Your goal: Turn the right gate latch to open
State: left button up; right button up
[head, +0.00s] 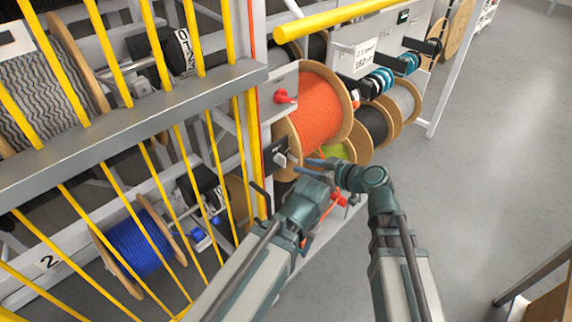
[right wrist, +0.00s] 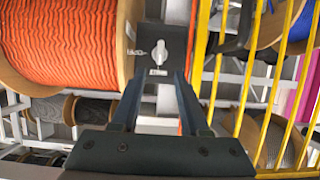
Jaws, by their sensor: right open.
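The right gate latch is a small pale turning handle on a dark plate at the gate post. In the head view the latch (head: 281,160) sits just left of my right gripper (head: 309,167). In the right wrist view the latch (right wrist: 161,53) stands roughly upright in the picture, ahead of the fingers. My right gripper (right wrist: 157,98) is open and empty. Its two fingers point at the latch plate, one to each side, and I see no clear contact. Small white markings beside and below the handle are too small to read. My left gripper does not show.
The yellow-barred gate (head: 180,190) fills the left. An orange cable reel (head: 319,110) stands close behind my right gripper. A red knob (head: 282,97) sticks out above the latch. A yellow rail (head: 330,19) crosses the top.

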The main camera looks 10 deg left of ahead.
aim_at(285, 161)
jog(key=b+x, duration=0.3)
jog(key=x, duration=0.6)
grip_shut()
